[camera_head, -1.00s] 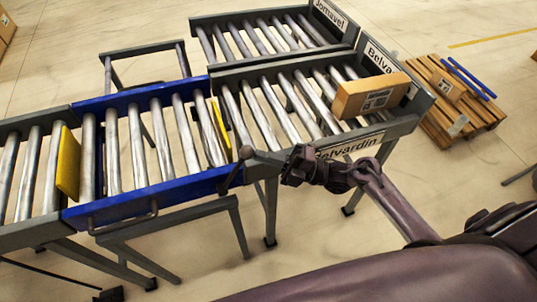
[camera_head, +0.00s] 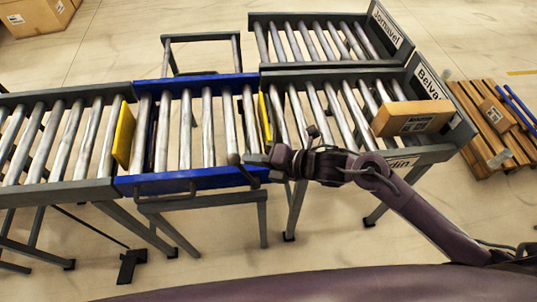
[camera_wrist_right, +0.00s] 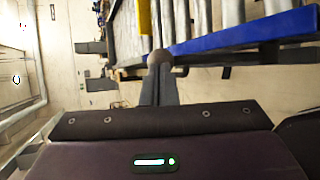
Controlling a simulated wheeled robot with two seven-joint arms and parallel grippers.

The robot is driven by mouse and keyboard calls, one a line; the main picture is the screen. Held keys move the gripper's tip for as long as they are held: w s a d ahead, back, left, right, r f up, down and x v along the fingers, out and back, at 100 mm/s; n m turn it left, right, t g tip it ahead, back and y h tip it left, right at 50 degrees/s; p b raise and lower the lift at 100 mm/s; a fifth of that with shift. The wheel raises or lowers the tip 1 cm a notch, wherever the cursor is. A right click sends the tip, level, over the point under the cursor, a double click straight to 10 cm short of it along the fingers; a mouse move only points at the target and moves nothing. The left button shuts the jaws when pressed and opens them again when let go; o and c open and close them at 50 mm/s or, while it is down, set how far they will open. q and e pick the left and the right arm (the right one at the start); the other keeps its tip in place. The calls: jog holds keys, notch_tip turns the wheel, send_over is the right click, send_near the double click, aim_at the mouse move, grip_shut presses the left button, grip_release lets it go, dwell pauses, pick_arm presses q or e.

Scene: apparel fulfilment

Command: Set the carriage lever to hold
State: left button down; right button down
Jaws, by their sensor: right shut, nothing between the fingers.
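The blue-railed roller carriage (camera_head: 190,182) sits in line between two grey roller conveyors in the head view. Its lever (camera_head: 246,173), with a dark round knob (camera_head: 233,158), is at the right end of the front blue rail and leans left. My right gripper (camera_head: 248,160) is shut with nothing between its fingers, its tips at or very close to the knob's right side. In the right wrist view the knob (camera_wrist_right: 160,57) shows just beyond the shut fingertips (camera_wrist_right: 160,75); contact is hard to tell. My left gripper is out of view.
Yellow plates stand at the carriage's left (camera_head: 124,133) and right (camera_head: 265,117) ends. A cardboard box (camera_head: 414,118) lies on the right conveyor. A pallet (camera_head: 485,125) stands on the floor at right. Floor in front of the carriage is mostly open.

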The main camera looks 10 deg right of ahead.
aim_at(232, 163)
jog(key=shift+a+f+h, duration=0.1)
jog(key=shift+a+h, duration=0.3)
jog(key=shift+a, duration=0.45)
jog(key=shift+a+f+b, duration=0.2)
jog(key=shift+a+b, duration=0.15)
jog(key=shift+a, duration=0.45)
jog(key=shift+s, duration=0.15)
jog(key=shift+s+a, duration=0.15)
